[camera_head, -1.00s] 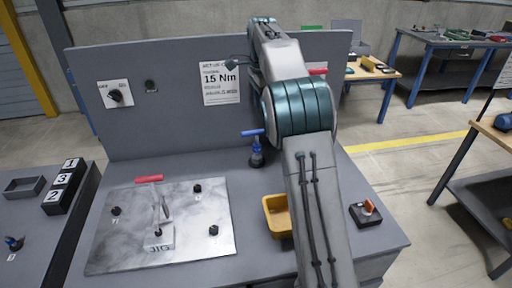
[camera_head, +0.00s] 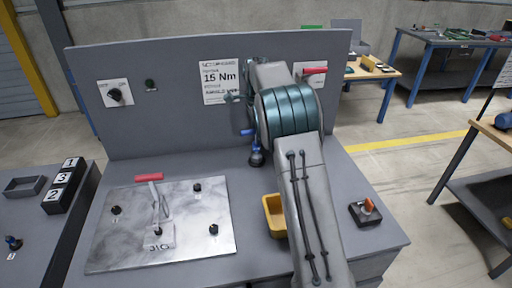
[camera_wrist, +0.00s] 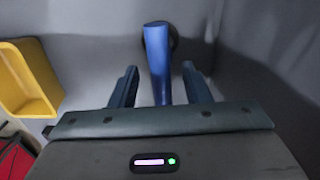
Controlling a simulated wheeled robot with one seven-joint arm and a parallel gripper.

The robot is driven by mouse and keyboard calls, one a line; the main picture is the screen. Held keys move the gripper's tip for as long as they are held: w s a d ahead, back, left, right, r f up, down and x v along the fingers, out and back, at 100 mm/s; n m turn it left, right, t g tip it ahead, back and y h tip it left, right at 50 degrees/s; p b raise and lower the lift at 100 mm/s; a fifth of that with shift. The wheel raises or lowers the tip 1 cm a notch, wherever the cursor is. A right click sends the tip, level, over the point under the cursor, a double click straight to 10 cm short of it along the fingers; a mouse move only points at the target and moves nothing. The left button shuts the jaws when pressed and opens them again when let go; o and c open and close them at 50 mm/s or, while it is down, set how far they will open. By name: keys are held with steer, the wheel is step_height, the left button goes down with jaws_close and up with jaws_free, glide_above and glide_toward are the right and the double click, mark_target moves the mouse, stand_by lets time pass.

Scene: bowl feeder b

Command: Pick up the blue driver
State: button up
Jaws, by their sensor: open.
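The blue driver (camera_head: 256,157) stands upright on the grey bench near the back panel, just left of my arm; part of its blue handle is hidden by the arm in the head view. In the wrist view, the driver's blue handle (camera_wrist: 157,55) lies between my two fingers, with a dark round part behind its top end. My gripper (camera_wrist: 160,76) is open, with one finger on each side of the handle and a visible gap on both sides.
A yellow bin (camera_head: 270,207) sits in front of the driver; it also shows in the wrist view (camera_wrist: 24,85). A metal plate with a red-handled jig (camera_head: 160,236) lies to the left. A black box with an orange knob (camera_head: 366,212) is at right. The back panel (camera_head: 180,70) rises close behind.

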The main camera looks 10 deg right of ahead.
mark_target(257, 154)
steer(key=shift+f, duration=1.6)
jaws_close()
steer(key=shift+w+r, duration=0.1)
